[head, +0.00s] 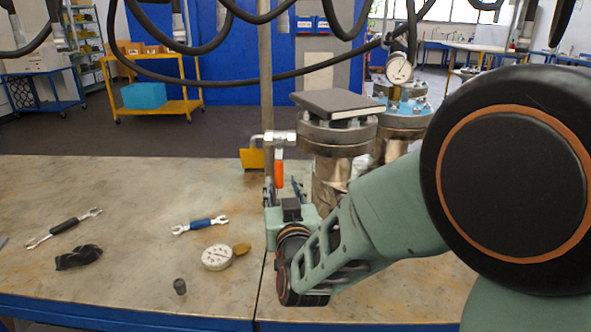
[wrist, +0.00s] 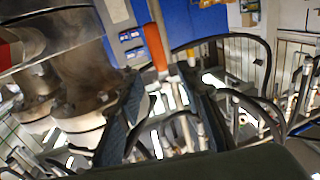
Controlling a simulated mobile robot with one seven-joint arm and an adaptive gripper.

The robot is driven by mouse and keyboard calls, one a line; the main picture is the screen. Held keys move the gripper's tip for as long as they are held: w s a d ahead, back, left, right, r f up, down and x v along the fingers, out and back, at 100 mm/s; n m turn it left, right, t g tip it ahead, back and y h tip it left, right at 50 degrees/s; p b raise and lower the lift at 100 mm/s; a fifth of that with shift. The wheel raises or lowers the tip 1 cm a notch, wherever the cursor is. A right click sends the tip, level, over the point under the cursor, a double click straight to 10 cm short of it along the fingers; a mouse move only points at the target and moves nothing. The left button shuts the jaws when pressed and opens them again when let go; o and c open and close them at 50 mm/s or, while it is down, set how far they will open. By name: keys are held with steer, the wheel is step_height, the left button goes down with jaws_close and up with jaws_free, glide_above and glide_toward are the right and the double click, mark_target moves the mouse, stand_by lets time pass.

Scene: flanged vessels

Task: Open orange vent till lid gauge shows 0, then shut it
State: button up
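The orange vent handle (head: 279,173) hangs straight down from a silver valve (head: 280,138) beside the front flanged vessel (head: 330,170). The handle also shows in the wrist view (wrist: 155,46). My gripper (head: 283,186) is just below the valve, pointing up. Its two fingers are apart, with the handle's lower end near the gap between the tips (wrist: 165,88); I see no contact. The lid gauge (head: 399,69) is a white dial standing above the rear vessel's blue lid (head: 405,108). Its needle is too small to read.
A dark square slab (head: 338,103) lies on the front vessel. A yellow bracket (head: 252,158) stands behind the valve. On the bench lie a loose gauge (head: 217,257), a blue-handled wrench (head: 200,225), a black-handled wrench (head: 65,228) and a dark cloth (head: 79,257). The bench's left half has free room.

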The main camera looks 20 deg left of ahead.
mark_target(279, 170)
steer(key=x, duration=0.9)
steer(key=shift+w+f, duration=0.1)
steer(key=shift+w, duration=0.05)
steer(key=shift+c, duration=0.7)
jaws_close()
